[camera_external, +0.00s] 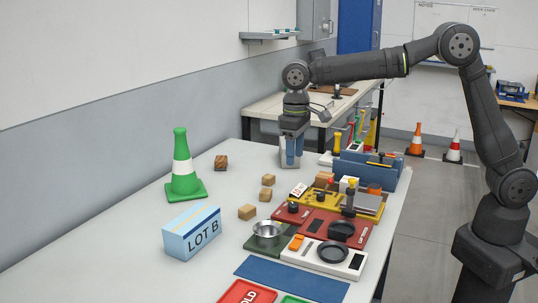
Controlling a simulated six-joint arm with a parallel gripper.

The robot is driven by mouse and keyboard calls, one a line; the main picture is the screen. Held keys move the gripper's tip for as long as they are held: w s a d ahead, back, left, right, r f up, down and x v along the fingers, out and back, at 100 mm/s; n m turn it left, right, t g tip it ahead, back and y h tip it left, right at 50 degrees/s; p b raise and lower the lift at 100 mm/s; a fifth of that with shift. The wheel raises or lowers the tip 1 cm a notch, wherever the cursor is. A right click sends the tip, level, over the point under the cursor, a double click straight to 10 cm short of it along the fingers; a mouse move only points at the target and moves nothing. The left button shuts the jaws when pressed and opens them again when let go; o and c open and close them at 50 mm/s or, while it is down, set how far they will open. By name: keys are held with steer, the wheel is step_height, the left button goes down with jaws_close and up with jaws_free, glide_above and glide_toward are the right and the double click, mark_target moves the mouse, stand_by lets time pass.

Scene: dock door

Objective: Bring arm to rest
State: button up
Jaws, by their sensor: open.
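My gripper (292,160) hangs pointing down from my dark arm, above the far part of the grey table (120,225). Its two blue fingers are apart, and I see nothing between them. A pale grey object stands right behind or beside the fingers; I cannot tell whether they touch it. My arm reaches in from its base at the right, with its forearm raised high over the table.
A green cone (183,170), a LOT B box (191,232) and several wooden blocks (247,212) stand on the left. Trays, a metal bowl (267,230) and a blue bin (365,172) crowd the right side. The table's left front is clear.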

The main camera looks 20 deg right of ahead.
mark_target(293, 204)
step_height(293, 204, down, 15)
steer(key=shift+r, duration=0.1)
steer(key=shift+f, duration=0.4)
steer(key=n, duration=1.2)
steer(key=shift+n, duration=2.3)
